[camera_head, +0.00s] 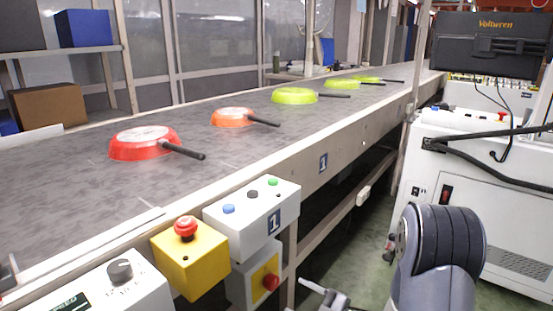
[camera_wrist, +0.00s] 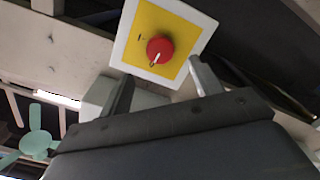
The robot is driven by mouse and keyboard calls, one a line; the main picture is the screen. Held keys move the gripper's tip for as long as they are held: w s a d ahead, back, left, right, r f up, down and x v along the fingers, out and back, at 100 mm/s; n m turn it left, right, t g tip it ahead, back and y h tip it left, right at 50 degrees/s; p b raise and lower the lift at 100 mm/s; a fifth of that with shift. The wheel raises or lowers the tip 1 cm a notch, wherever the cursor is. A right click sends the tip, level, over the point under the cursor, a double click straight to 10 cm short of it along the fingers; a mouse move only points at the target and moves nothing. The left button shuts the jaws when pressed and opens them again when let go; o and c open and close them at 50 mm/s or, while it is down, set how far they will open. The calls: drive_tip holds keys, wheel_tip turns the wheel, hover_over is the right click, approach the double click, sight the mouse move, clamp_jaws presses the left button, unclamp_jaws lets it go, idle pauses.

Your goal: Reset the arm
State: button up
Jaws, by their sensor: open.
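In the wrist view a red knob (camera_wrist: 160,50) on a yellow plate (camera_wrist: 185,35) with a white surround lies just beyond the fingertips. In the head view part of my gripper (camera_head: 325,294) shows low at the bottom edge, to the right of the grey box with this red knob (camera_head: 271,282). I cannot tell whether the fingers touch anything. My arm's dark ribbed joint stands at the lower right.
A conveyor (camera_head: 75,198) carries a red pan (camera_head: 140,146), an orange pan (camera_head: 230,117) and several green pans (camera_head: 293,96). A yellow box with a red button (camera_head: 185,226) and a white button box (camera_head: 236,223) sit on its near side. A white machine (camera_head: 460,160) stands right.

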sight(275, 284)
drive_tip(key=b+x, duration=0.2)
drive_tip(key=x, duration=0.6)
drive_tip(key=shift+a+f, duration=0.1)
drive_tip(key=shift+r+m+p, duration=0.35)
drive_tip(key=shift+m+p, duration=0.05)
drive_tip(key=shift+p, duration=0.4)
drive_tip(key=shift+d+m+p, duration=0.25)
drive_tip(key=shift+m+p, duration=0.05)
drive_tip(key=shift+p, duration=0.1)
drive_tip(key=m+p, duration=0.4)
drive_tip(key=p, duration=0.1)
drive_tip(key=shift+s, duration=0.1)
drive_tip(key=m+p, duration=0.4)
drive_tip(key=p, duration=0.1)
drive_tip(key=shift+m+y, duration=0.3)
drive_tip(key=m+p, duration=0.5)
drive_tip(key=shift+f+m+p, duration=0.2)
drive_tip(key=shift+m+p, duration=0.6)
drive_tip(key=shift+m, duration=0.1)
drive_tip(key=shift+s+d+f, duration=0.1)
drive_tip(key=shift+s+d, duration=0.1)
drive_tip(key=shift+d, duration=0.2)
drive_tip(key=shift+s+d, duration=0.15)
drive_tip(key=shift+d, duration=0.05)
